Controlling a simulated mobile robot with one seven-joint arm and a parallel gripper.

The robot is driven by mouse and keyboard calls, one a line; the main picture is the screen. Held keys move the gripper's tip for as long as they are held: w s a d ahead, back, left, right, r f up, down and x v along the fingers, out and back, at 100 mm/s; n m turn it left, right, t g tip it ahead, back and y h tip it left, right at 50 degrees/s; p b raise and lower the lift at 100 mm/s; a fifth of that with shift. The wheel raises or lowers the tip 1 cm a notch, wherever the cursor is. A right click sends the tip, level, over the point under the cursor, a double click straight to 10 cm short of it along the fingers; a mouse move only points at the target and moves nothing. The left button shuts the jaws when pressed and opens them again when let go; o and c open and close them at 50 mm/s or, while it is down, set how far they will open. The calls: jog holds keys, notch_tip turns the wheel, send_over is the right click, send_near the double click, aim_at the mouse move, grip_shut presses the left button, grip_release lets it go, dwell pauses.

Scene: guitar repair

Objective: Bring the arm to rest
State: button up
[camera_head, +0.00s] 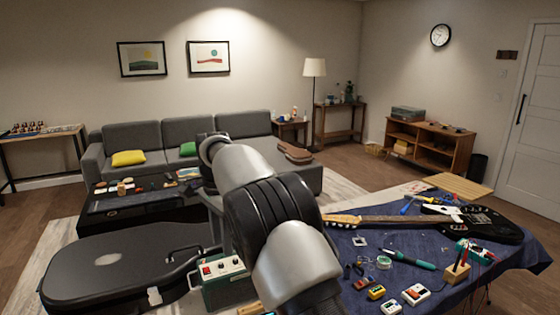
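My arm rises from the bottom centre of the head view and reaches up and to the left, over the room. Its silver and black links stand in front of the grey sofa (165,133) and beside the blue-covered workbench (345,279). I cannot make out my gripper; the links hide the arm's far end or it is outside the view. Whether it holds anything does not show.
An electric guitar (480,226) lies on the workbench with tools and small boxes around it. A black guitar case (120,262) and a green control box (226,290) are left of my arm. A low black table (130,210) stands behind the case.

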jog(key=s+d+r+n+t+y+p, duration=0.1)
jog(key=s+d+r+n, duration=0.1)
jog(key=s+d+r, duration=0.6)
jog(key=s+d+r+n+t+p, duration=0.2)
jog(key=s+d+r, duration=0.2)
jog(key=d+r, duration=0.65)
jog(key=s+d+f+n+t, duration=0.1)
jog(key=s+d+n, duration=0.1)
jog(key=s, duration=0.5)
jog(key=s+d+f+n+p, duration=0.1)
jog(key=s+d+n, duration=0.1)
jog(key=s+d, duration=0.3)
jog(key=s+d+f+n+t+h, duration=0.1)
jog(key=s+d, duration=0.2)
jog(key=s, duration=0.6)
jog(key=shift+d+f+n+t, duration=0.3)
jog(key=shift+d+f+n, duration=0.05)
jog(key=shift+d+n, duration=0.05)
